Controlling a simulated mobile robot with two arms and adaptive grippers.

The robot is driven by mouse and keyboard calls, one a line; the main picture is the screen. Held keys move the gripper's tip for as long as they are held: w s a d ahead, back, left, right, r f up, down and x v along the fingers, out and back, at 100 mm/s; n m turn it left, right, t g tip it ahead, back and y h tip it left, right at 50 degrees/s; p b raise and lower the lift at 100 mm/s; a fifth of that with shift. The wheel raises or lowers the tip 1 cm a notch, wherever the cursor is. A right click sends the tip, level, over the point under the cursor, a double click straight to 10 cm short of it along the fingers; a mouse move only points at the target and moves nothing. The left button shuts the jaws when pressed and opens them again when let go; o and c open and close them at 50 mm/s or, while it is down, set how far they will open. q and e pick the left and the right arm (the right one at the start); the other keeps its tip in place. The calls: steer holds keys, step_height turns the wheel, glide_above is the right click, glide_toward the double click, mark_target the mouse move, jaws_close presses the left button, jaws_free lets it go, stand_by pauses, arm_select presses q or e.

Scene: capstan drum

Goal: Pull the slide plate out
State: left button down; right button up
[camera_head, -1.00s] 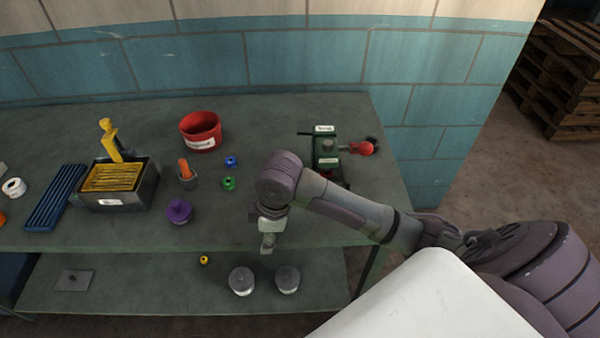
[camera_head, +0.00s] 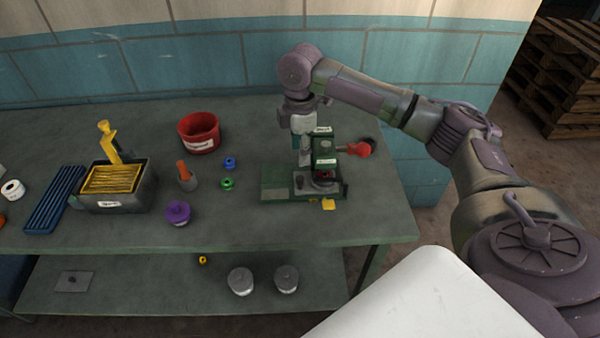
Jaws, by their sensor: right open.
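A green machine (camera_head: 325,150) with a red knob (camera_head: 359,150) stands at the right of the bench on a flat green base (camera_head: 275,188). A small yellow tab (camera_head: 328,204) sticks out at the front of its base. I cannot tell for certain which part is the slide plate. My right gripper (camera_head: 304,160) points down just left of the machine's upright, above the base. It is open, and nothing shows in it. Whether it touches the machine is unclear. My left gripper is out of view.
On the bench are a red bin (camera_head: 199,132), a purple knob part (camera_head: 178,213), blue and green rings, and a grey box (camera_head: 128,198) of yellow rods. Two grey cans (camera_head: 241,281) stand on the lower shelf. The front middle of the bench is clear.

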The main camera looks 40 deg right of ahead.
mark_target(300, 178)
step_height(300, 178, down, 9)
steer(key=shift+p, duration=0.55)
jaws_close()
